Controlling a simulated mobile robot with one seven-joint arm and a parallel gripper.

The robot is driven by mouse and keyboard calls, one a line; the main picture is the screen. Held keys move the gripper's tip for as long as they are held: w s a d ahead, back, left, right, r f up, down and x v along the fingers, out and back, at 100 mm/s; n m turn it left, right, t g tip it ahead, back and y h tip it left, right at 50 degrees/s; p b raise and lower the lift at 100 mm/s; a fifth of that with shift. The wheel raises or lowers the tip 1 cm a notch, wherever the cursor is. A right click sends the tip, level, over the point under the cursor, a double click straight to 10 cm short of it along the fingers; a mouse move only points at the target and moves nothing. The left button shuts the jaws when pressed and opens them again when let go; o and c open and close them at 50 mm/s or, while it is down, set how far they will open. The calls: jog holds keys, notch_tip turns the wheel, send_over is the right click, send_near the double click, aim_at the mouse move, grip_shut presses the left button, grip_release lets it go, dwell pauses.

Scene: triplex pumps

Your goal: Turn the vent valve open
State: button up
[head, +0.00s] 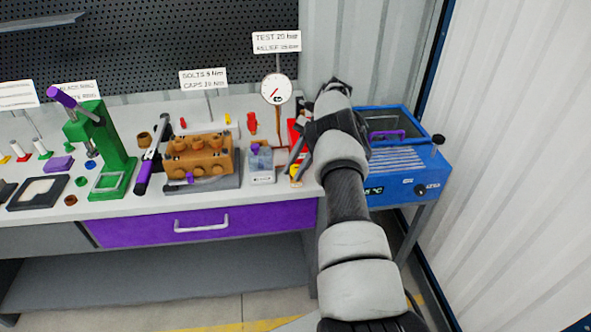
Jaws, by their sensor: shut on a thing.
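A red test unit (293,132) with a yellow-and-red part (296,171) at its front stands at the right end of the bench. My gripper (296,158) reaches down over it from the right, its dark fingers shut on what looks like the vent valve there. My own wrist and fingers hide most of the unit and the exact contact. How far the valve is turned cannot be made out. The pressure gauge (276,89) stands behind on a brown post, under a white test sign (277,42).
A blue heated bath (425,172) stands right of my arm. Left of the gripper are a small grey box (262,168), an orange pump block (190,157) and a green press (102,145). A purple drawer (140,229) is shut below the bench top.

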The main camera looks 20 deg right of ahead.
jog(key=o, duration=1)
jog(key=shift+o, duration=0.2)
jog(key=shift+r, duration=0.1)
